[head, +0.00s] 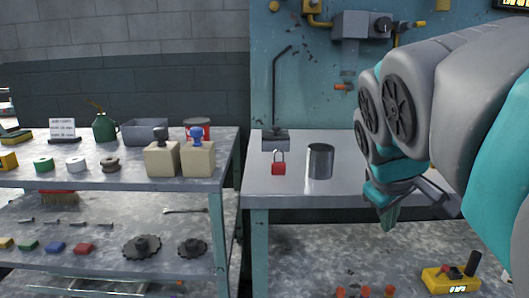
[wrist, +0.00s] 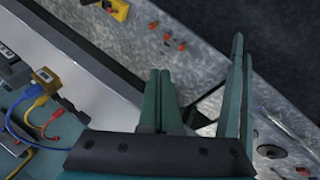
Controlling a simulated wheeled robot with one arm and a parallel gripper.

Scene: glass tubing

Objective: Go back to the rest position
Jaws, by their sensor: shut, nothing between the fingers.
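My gripper (head: 386,218) hangs at the right in the head view, pointing down, beside the right-hand bench. It is shut and holds nothing. My arm comes in from the right edge and hides part of the bench and the wall behind.
The right bench (head: 345,184) bears a red padlock (head: 278,168), a metal cylinder (head: 320,162) and a stand with a bent rod (head: 275,138). A yellow control box (head: 451,279) lies on its lower shelf. The left shelf unit (head: 115,182) holds blocks, tape rolls and gears.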

